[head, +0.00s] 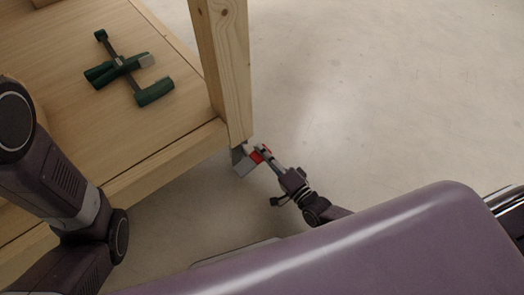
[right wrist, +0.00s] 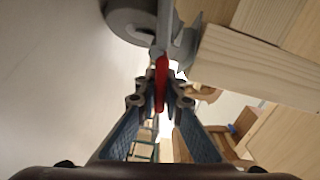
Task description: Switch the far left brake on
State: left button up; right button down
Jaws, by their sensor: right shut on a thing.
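A red brake lever (head: 256,157) sticks out from a grey caster (head: 241,160) under the corner post of the wooden table. My right gripper (head: 265,155) reaches it from the lower right. In the right wrist view, the red lever (right wrist: 161,82) stands between the fingertips of my right gripper (right wrist: 160,92), which are shut on it. The grey caster wheel (right wrist: 130,18) is just beyond, at the top. I cannot tell whether the brake is on or off. My left arm shows at the left, but its gripper is out of view.
The wooden table (head: 150,165) fills the left, with its upright post (head: 225,70) at the corner beside my right gripper. A green and grey clamp (head: 128,68) lies on the table. The pale floor (head: 390,90) to the right is clear.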

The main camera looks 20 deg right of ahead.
jog(key=shift+d+f+m+b, duration=0.15)
jog(key=shift+f+m+b, duration=0.55)
jog(key=shift+m, duration=0.5)
jog(key=shift+f+m+b, duration=0.2)
jog(key=shift+m+b, duration=0.2)
jog(key=shift+m, duration=0.3)
jog(key=shift+f+m+b, duration=0.15)
jog(key=shift+m+b, duration=0.25)
jog(key=shift+m, duration=0.3)
jog(key=c, duration=2)
grip_release()
jog(key=shift+c, duration=0.2)
jog(key=v, duration=1.2)
